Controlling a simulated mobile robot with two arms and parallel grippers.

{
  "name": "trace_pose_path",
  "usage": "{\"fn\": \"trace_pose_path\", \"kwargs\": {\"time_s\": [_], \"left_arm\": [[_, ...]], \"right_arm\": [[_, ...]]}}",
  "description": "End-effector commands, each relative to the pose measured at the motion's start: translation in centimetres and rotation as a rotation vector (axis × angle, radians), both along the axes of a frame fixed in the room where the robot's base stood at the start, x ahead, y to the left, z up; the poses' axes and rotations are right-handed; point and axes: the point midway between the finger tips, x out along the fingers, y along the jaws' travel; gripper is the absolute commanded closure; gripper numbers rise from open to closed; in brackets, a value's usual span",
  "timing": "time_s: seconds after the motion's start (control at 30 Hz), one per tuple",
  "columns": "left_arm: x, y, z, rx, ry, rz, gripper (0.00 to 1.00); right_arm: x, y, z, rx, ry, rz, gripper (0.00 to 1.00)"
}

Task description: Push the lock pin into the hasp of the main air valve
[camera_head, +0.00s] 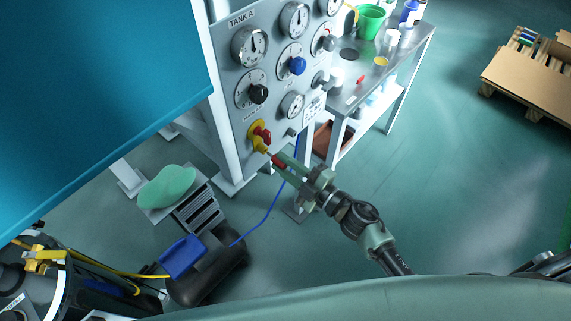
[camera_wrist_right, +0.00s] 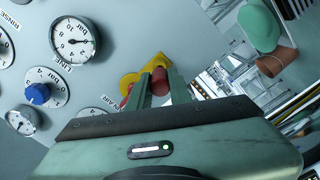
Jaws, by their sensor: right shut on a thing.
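The main air valve (camera_head: 259,136) is yellow with a red handle, low on the grey gauge panel. In the right wrist view its yellow hasp (camera_wrist_right: 131,79) shows just beyond my fingertips, with part of the red handle (camera_wrist_right: 125,102) at the left. My right gripper (camera_head: 279,160) is shut on the red lock pin (camera_head: 278,163), close in front of the valve. The pin's end also shows between the fingers in the right wrist view (camera_wrist_right: 160,79). The yellow hasp lies behind it; I cannot tell whether the pin's tip is inside. My left gripper is not in view.
Gauges (camera_head: 250,46) and a blue knob (camera_head: 297,66) sit on the panel above the valve. A metal bench (camera_head: 352,96) with a green bucket (camera_head: 370,21) stands right of the panel.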

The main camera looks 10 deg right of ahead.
Motion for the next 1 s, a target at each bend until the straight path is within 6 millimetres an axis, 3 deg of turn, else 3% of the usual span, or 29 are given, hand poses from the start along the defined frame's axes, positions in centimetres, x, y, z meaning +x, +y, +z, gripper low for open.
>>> {"fn": "trace_pose_path", "kwargs": {"time_s": [1.0], "left_arm": [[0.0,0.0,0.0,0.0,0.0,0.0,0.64]], "right_arm": [[1.8,1.4,0.1,0.0,-0.002,0.0,1.0]]}}
